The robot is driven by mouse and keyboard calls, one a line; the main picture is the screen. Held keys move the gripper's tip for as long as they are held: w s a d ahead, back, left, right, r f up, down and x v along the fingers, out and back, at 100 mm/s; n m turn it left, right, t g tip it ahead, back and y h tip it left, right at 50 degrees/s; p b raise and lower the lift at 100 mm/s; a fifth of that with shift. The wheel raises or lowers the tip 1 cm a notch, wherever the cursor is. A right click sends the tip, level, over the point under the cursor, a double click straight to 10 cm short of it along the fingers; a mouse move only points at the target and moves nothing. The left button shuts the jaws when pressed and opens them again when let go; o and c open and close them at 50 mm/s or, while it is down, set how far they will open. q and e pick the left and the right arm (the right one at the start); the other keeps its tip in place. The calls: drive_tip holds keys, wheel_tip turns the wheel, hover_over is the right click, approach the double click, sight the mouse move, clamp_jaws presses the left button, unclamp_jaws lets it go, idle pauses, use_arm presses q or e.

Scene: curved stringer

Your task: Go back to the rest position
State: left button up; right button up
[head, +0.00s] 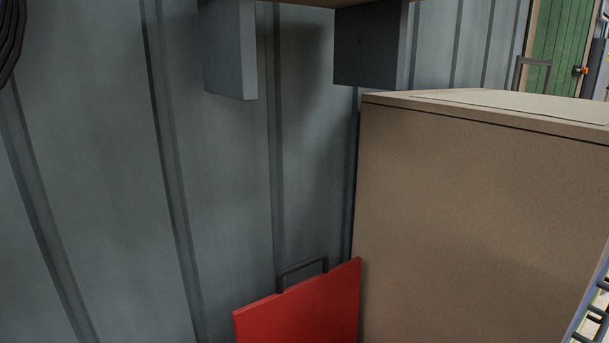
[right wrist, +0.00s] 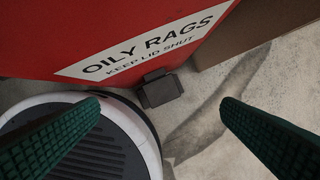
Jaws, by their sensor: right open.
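My right gripper (right wrist: 160,108) shows in the right wrist view as two green ribbed fingers, spread wide apart with nothing between them. Beyond the fingertips are the floor and a red bin (right wrist: 60,35) with a white label reading "OILY RAGS KEEP LID SHUT". A dark block like a pedal (right wrist: 160,90) sits at the bin's foot. In the head view, the red bin's top (head: 305,308) with a dark handle shows at the bottom. Neither gripper appears in the head view, and my left gripper is in no view.
A large brown box-like cabinet (head: 470,210) stands right of the bin against a grey ribbed wall (head: 100,150). Two grey blocks (head: 232,50) hang under a ledge above. A green panel (head: 560,45) is at the far right. Bare floor (right wrist: 205,130) shows between the fingers.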

use_arm(q)
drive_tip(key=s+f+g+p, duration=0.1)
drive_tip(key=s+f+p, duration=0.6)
drive_tip(key=p, duration=0.4)
use_arm(e)
drive_tip(key=s+f+g, duration=0.1)
drive_tip(key=s+f, duration=0.5)
drive_tip(key=f, duration=0.2)
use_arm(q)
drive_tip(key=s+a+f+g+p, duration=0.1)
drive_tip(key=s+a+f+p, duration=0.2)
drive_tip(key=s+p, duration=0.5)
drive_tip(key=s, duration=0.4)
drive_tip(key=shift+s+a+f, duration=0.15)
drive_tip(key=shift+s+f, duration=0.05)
use_arm(e)
drive_tip(key=s+d+f, duration=0.1)
drive_tip(key=s, duration=0.5)
drive_tip(key=s+d+f+g, duration=0.1)
drive_tip(key=s+d, duration=0.1)
drive_tip(key=s, duration=0.5)
drive_tip(key=shift+s+f, duration=0.2)
drive_tip(key=shift+f, duration=0.1)
